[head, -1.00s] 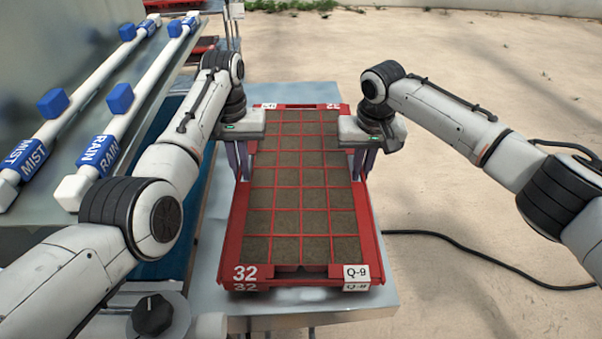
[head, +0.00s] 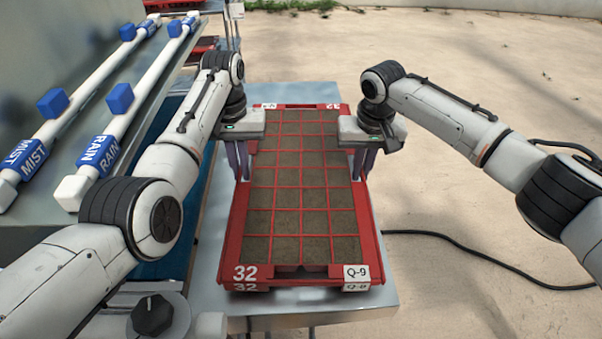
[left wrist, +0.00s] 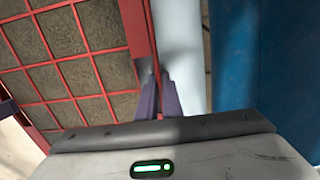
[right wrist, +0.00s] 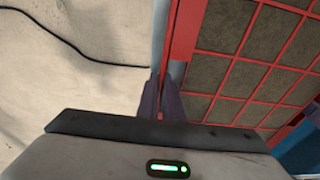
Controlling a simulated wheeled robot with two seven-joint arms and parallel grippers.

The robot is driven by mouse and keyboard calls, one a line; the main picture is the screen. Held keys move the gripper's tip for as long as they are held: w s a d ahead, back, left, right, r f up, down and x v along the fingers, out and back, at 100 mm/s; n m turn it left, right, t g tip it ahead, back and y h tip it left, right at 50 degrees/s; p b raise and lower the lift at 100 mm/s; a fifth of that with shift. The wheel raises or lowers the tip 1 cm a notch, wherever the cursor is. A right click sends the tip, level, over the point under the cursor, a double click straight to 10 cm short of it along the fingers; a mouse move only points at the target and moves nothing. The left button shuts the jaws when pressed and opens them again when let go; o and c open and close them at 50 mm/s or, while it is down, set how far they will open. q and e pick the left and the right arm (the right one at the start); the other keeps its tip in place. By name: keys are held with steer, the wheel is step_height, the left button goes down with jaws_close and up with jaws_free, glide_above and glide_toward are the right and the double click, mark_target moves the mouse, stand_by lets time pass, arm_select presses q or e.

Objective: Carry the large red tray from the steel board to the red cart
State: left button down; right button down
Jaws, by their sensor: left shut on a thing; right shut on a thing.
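The large red tray (head: 238,235), with soil-filled cells, a "32" mark and a Q-9 label, lies on the steel board (head: 390,298) in the middle of the head view. My left gripper (head: 243,178) is shut on the tray's left rim, and the rim (left wrist: 140,40) shows between its fingers (left wrist: 158,98) in the left wrist view. My right gripper (head: 362,178) is shut on the right rim, which also shows in the right wrist view (right wrist: 183,40) at its fingers (right wrist: 163,98). I cannot make out the red cart for certain.
A machine with white pipes (head: 140,95) marked MIST and RAIN stands at the left. A black knob (head: 152,315) is at the lower left. A black cable (head: 450,245) lies on the open pale floor (head: 480,60) at the right. Red trays (head: 205,45) show at the far left.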

arm_select(q)
steer(key=shift+w+r, duration=0.1)
steer(key=shift+r, duration=0.15)
arm_select(e)
steer(key=shift+w+r, duration=0.1)
steer(key=shift+r, duration=0.2)
